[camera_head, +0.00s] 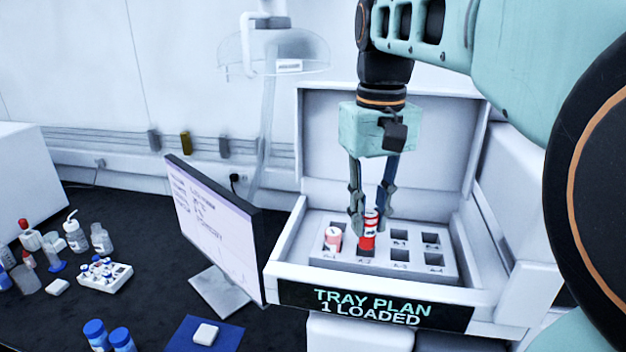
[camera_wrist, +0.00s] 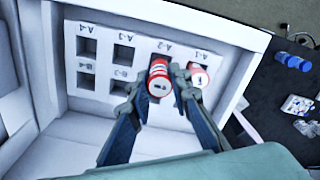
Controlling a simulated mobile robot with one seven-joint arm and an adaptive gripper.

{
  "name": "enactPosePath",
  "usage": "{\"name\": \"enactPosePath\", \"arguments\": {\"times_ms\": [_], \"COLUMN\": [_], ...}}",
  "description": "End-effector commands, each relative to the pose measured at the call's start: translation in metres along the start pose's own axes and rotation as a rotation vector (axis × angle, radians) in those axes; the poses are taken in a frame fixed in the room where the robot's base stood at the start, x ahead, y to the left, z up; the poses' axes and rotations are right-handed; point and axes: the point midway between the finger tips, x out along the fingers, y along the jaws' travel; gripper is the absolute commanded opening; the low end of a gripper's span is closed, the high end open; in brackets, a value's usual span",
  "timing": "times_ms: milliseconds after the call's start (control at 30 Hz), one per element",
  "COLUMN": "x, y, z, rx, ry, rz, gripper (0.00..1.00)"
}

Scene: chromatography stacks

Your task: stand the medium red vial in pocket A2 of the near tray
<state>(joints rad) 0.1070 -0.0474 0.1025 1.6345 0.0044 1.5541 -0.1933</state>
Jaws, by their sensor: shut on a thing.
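The red vial (camera_head: 368,236) stands upright between the fingers of my gripper (camera_head: 371,222), which is shut on it. In the wrist view the red vial (camera_wrist: 159,80) shows its round top, with my gripper's fingers (camera_wrist: 157,92) on either side. It is over or in pocket A2 of the near tray (camera_head: 382,268); part of that dark pocket shows beside it in the wrist view. The vial hides much of the pocket, so I cannot tell how deep its base is.
A paler pink-red vial (camera_head: 333,240) stands in pocket A1, just left of the held one. The other visible pockets are empty. White box walls surround the tray. A monitor (camera_head: 218,225) stands close on the left; bottles and a small rack (camera_head: 105,274) are farther left.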

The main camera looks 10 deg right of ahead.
Motion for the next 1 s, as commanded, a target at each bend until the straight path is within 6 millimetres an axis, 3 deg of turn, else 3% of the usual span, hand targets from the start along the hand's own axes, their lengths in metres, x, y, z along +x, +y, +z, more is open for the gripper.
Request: {"name": "enactPosePath", "arguments": {"times_ms": [367,1000], "x": [0.003,0.025], "y": [0.000,0.000], "z": [0.000,0.000], "rx": [0.000,0.000], "ry": [0.000,0.000], "rz": [0.000,0.000], "gripper": [0.00,0.00]}}
